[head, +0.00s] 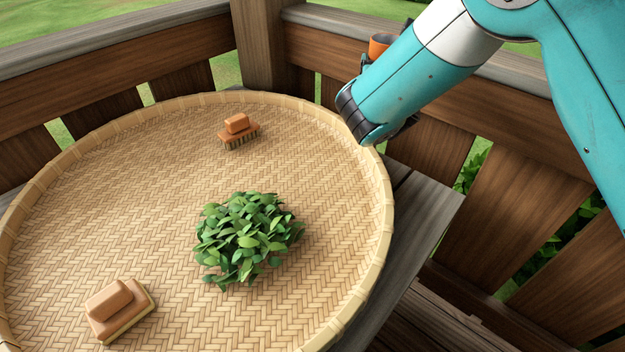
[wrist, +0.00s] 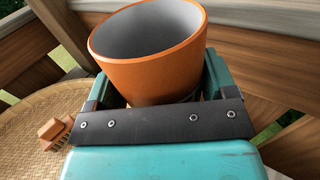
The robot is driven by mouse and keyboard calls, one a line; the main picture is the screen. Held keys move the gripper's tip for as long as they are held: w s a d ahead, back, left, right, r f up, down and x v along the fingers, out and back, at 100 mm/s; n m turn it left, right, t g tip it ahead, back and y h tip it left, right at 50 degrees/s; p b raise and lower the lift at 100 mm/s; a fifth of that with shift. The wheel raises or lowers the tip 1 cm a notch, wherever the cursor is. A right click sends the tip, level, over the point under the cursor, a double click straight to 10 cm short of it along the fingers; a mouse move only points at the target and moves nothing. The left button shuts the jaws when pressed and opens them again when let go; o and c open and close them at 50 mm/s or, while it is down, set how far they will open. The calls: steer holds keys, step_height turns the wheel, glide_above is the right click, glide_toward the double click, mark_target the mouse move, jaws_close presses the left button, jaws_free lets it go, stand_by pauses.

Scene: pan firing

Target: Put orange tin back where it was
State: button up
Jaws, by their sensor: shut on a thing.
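The orange tin (wrist: 150,62) is held between the jaws of my gripper (wrist: 160,95) in the wrist view. It looks like an open cup, grey inside and empty as far as I can see, and it is tilted. In the head view only a small part of the orange tin (head: 379,45) shows behind my arm, in front of the railing. My gripper is shut on it, above the far right rim of the round woven tray (head: 335,290). The fingers are mostly hidden by my arm in the head view.
A wooden railing (head: 190,50) closes the back and right. Much of the woven surface is bare.

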steer(key=s+a+n+y+b, duration=0.25)
steer(key=s+a+b, duration=0.2)
steer(key=a, duration=0.75)
steer(key=shift+y, duration=0.65)
steer(key=shift+w+a+f+b, duration=0.15)
steer(key=shift+f+b, duration=1.1)
steer(key=shift+f, duration=3.6)
steer(key=shift+s+a+f+b, duration=0.15)
steer(key=shift+f+b, duration=1.1)
steer(key=shift+f, duration=3.55)
steer(key=shift+w+f, duration=0.1)
steer(key=o, duration=0.9)
